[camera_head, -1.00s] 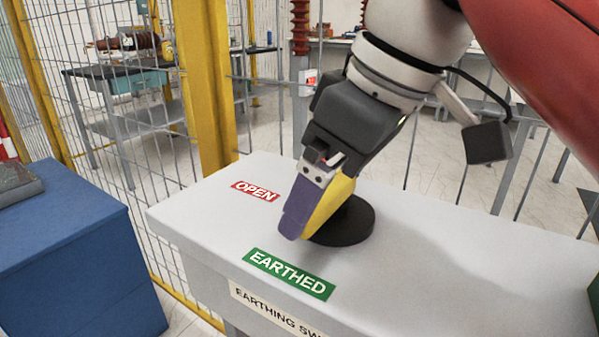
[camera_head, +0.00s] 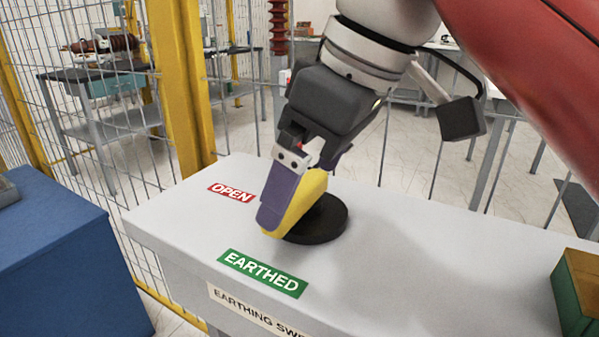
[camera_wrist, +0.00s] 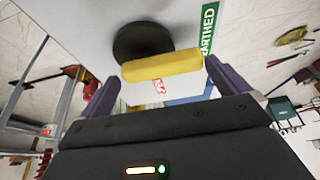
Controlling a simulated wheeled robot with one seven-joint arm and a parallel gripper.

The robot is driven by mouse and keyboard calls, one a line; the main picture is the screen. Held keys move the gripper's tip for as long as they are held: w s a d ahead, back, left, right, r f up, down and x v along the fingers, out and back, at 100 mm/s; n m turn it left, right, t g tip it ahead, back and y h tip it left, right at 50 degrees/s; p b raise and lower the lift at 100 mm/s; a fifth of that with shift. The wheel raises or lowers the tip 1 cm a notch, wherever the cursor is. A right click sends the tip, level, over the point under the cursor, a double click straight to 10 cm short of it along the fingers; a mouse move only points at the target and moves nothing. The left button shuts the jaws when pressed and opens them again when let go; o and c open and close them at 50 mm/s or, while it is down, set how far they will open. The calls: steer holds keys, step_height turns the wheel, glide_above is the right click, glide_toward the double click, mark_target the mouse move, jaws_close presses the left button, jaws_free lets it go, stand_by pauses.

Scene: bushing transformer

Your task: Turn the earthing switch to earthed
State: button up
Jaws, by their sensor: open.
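The earthing switch is a yellow bar handle (camera_head: 303,203) on a round black base (camera_head: 325,222), set on a light grey cabinet top (camera_head: 420,260). A red OPEN label (camera_head: 231,193) lies left of it and a green EARTHED label (camera_head: 263,273) lies in front. The handle's free end points toward the gap between the labels. My gripper (camera_head: 305,190) is open over the handle, its near purple finger hiding part of it. In the wrist view, the handle (camera_wrist: 162,66) lies across the space between the spread fingertips (camera_wrist: 165,78); contact cannot be told.
A blue cabinet (camera_head: 70,260) stands at the left, apart from the grey one. A green box (camera_head: 575,300) sits at the right edge. A wire fence with a yellow post (camera_head: 178,90) runs behind.

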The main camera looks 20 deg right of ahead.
steer(key=v, duration=0.6)
steer(key=shift+d+r, duration=0.2)
steer(key=shift+s, duration=0.15)
